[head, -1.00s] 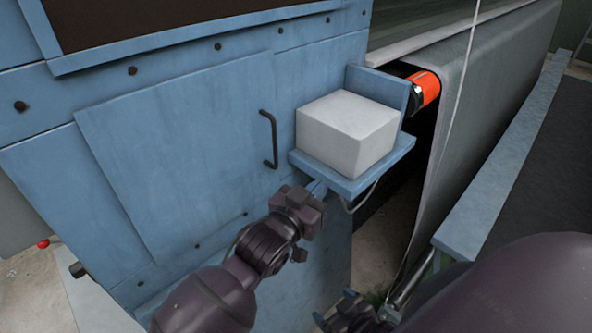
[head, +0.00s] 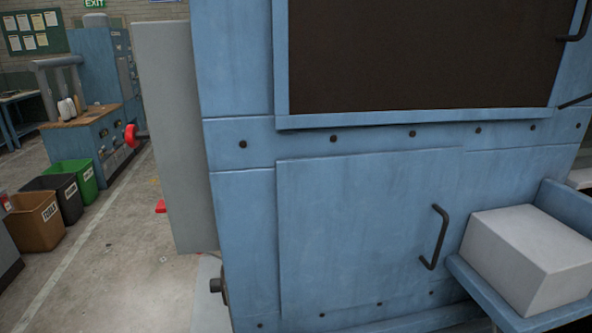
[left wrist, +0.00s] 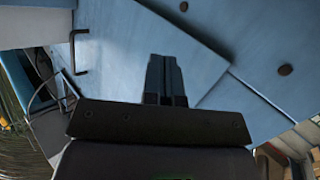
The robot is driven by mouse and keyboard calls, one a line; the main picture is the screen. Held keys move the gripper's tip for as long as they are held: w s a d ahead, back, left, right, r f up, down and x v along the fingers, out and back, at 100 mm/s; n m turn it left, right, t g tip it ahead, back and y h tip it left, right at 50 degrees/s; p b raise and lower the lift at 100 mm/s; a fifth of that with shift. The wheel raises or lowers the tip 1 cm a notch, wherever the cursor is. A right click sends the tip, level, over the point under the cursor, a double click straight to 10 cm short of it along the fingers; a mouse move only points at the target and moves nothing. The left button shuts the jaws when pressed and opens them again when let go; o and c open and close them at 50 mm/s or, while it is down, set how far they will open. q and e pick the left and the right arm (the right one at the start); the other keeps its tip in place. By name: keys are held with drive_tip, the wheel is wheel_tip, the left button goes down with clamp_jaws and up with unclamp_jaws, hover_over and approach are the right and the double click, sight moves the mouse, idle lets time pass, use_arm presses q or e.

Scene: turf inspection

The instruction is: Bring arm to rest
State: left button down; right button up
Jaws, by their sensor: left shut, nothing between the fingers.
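My left gripper (left wrist: 164,78) shows in the left wrist view with its two fingers together and nothing between them. Beyond it is the blue machine (left wrist: 120,45), with a dark door handle (left wrist: 77,50) at the upper left of that view. How far the fingers are from the panel is hard to tell. In the head view neither arm nor gripper shows. The blue machine (head: 240,170) fills the middle there, with its closed door panel (head: 365,225) and dark handle (head: 434,237).
A pale grey block (head: 530,260) sits on a blue shelf (head: 477,291) at the machine's right. At left stand a brown bin (head: 35,225), a black bin (head: 65,195), a green bin (head: 85,180) and a blue workbench (head: 95,140).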

use_arm(q)
drive_tip(key=s+a+f+n+y, duration=0.1)
drive_tip(key=s+a+f+y, duration=0.2)
drive_tip(key=a, duration=0.7)
drive_tip(key=s+a+f+n+g+y+b, duration=0.1)
drive_tip(key=s+a+f+y, duration=0.2)
drive_tip(key=a, duration=0.7)
drive_tip(key=s+a+f+n+y, duration=0.1)
drive_tip(key=s+a+f+y, duration=0.1)
drive_tip(key=s+a+f, duration=0.5)
drive_tip(key=s+a, duration=0.2)
drive_tip(key=s, duration=0.1)
drive_tip(key=shift+a+g+y, duration=0.3)
drive_tip(key=shift+a+y, duration=0.1)
drive_tip(key=shift+f, duration=0.1)
